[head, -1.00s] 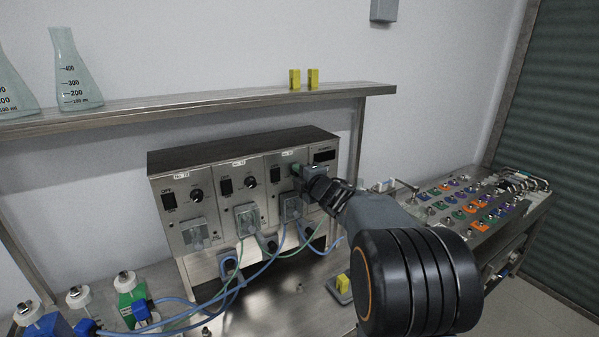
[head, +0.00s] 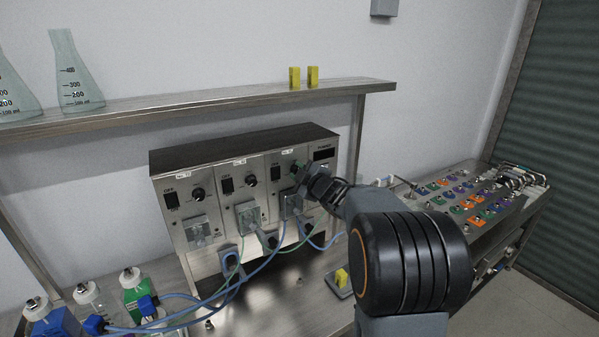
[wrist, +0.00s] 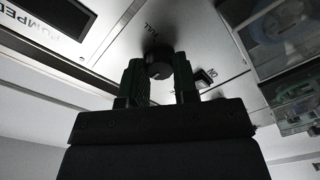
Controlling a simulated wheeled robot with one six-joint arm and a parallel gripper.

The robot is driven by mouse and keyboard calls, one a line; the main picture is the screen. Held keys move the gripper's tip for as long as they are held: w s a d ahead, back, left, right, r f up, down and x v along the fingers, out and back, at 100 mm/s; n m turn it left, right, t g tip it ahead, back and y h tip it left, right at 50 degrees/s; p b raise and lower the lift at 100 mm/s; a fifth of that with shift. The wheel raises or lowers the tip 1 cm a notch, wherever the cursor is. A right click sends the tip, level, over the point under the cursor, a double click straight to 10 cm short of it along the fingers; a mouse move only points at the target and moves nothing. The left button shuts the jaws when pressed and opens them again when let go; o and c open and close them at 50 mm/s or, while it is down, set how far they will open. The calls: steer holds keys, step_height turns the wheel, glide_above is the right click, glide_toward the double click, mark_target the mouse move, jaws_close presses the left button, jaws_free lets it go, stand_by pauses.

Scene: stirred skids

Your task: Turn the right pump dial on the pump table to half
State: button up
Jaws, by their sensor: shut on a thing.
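The pump unit (head: 245,145) is a steel box with a dark top and three pump panels, each with a black switch and a dial. The left dial (head: 197,194) and the middle dial (head: 249,181) are in plain sight. The word "FULL" shows beside the knob. The dial's exact setting is hard to read.
Tubing and pump heads (head: 199,232) hang below the dials. Bottles (head: 133,285) stand at the left. A shelf (head: 200,106) with flasks and two yellow blocks runs above. A side table (head: 480,210) with coloured parts stands right.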

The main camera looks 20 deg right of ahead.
stand_by(0.3)
steer(key=o, duration=0.9)
steer(key=s, duration=0.4)
steer(key=s+d+b, duration=0.1)
steer(key=s, duration=0.4)
steer(key=s+d+b, duration=0.1)
steer(key=s, duration=0.3)
steer(key=shift+s+r, duration=0.25)
steer(key=shift+s, duration=0.1)
